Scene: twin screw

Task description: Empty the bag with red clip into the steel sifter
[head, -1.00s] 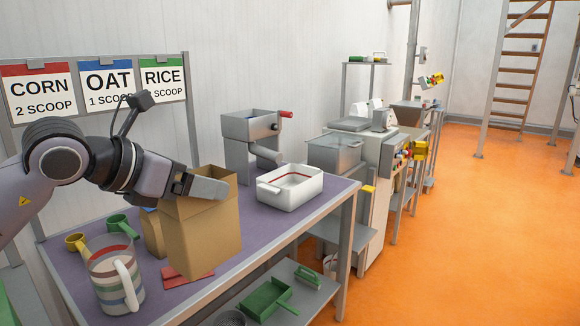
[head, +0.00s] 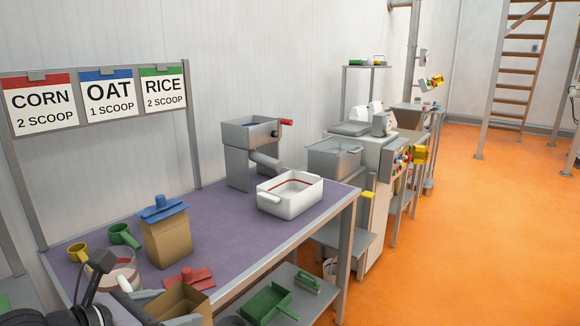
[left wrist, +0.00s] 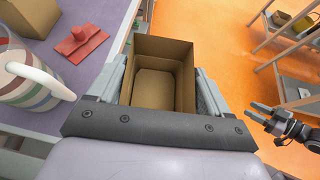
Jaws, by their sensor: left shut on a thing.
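The open brown bag (head: 180,300) is at the bottom edge of the head view, in front of the table. My left gripper (left wrist: 163,88) is shut on it, one finger on each side. In the left wrist view I look into its open top; a paler tan patch shows at the bottom, and I cannot tell whether it is contents. The red clip (head: 190,279) lies off the bag on the table, also in the left wrist view (left wrist: 80,42). The steel sifter (head: 250,135), with a red handle, stands at the table's back. My right gripper (left wrist: 258,110) looks open and empty.
A white tub (head: 290,203) stands before the sifter. A blue-clipped bag (head: 165,235), green scoop (head: 122,236), yellow scoop (head: 78,252) and striped jug (left wrist: 32,75) occupy the table's left. The purple tabletop (head: 215,225) between them is clear.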

